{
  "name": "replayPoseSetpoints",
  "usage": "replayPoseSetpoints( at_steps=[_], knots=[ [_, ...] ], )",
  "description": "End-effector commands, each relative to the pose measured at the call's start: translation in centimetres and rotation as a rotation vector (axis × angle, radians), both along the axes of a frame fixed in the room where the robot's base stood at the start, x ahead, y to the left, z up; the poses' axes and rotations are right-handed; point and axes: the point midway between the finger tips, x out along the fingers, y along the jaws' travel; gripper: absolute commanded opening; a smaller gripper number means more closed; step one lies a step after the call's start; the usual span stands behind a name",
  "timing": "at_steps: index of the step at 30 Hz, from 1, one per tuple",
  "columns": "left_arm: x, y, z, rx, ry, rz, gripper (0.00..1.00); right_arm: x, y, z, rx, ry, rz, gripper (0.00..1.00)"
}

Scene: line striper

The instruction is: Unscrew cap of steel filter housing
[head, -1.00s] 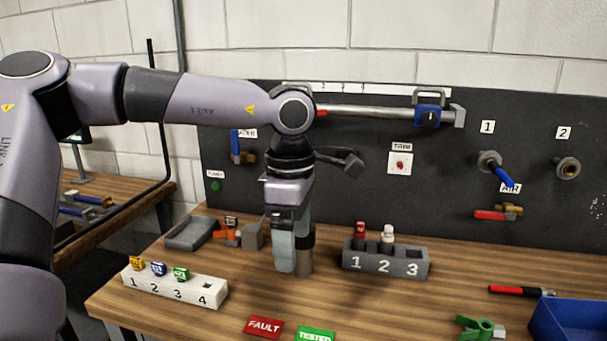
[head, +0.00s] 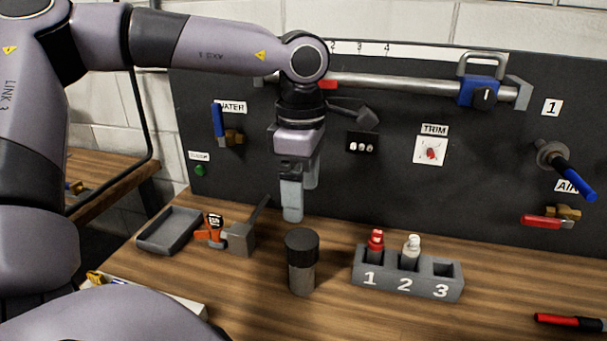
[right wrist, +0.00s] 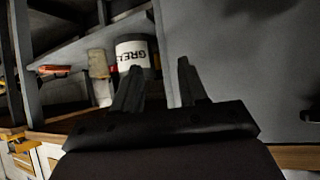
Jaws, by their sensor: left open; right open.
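The steel filter housing (head: 301,280) stands upright on the wooden bench, with a wide black cap (head: 301,245) seated on its top. My left gripper (head: 302,203) points down above and slightly behind the cap in the picture. It is open and empty, and its fingers are clear of the cap. My right gripper (right wrist: 158,80) shows in the right wrist view, open and empty, with a white can lettered in black (right wrist: 133,55) beyond its fingers. Whether the cap's thread has turned cannot be seen.
Right of the housing is a grey numbered block (head: 408,275) holding a red and a white item. Left are a grey tray (head: 169,231) and a grey block with a lever (head: 240,238). A dark panel with valves and a steel rail (head: 400,86) stands behind.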

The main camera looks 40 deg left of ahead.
Motion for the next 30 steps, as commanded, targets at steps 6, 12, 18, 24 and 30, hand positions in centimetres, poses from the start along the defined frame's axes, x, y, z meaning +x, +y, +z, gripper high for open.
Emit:
replayPoseSetpoints(
  at_steps=[6, 12, 18, 24, 30],
  knots=[
    [0.0, 0.0, -0.6, 0.0, 0.0, 0.0, 0.85, -0.1, 0.0, -0.5, 0.0, 0.001, 0.0, 0.43],
    [0.0, 0.0, -2.3, 0.0, 0.001, 0.0, 0.85, -0.1, 0.0, -1.7, -0.001, 0.003, 0.0, 0.43],
    [0.0, 0.0, -4.7, 0.0, 0.001, 0.001, 0.85, -0.1, -0.1, -3.3, -0.001, 0.004, -0.001, 0.43],
    [0.0, 0.0, -7.2, -0.001, 0.0, 0.001, 0.85, -0.1, -0.1, -5.2, -0.001, 0.003, -0.001, 0.43],
    [0.0, 0.0, -9.3, 0.0, -0.001, 0.0, 0.85, -0.2, -0.1, -7.4, -0.002, 0.005, -0.001, 0.43]
  ],
)
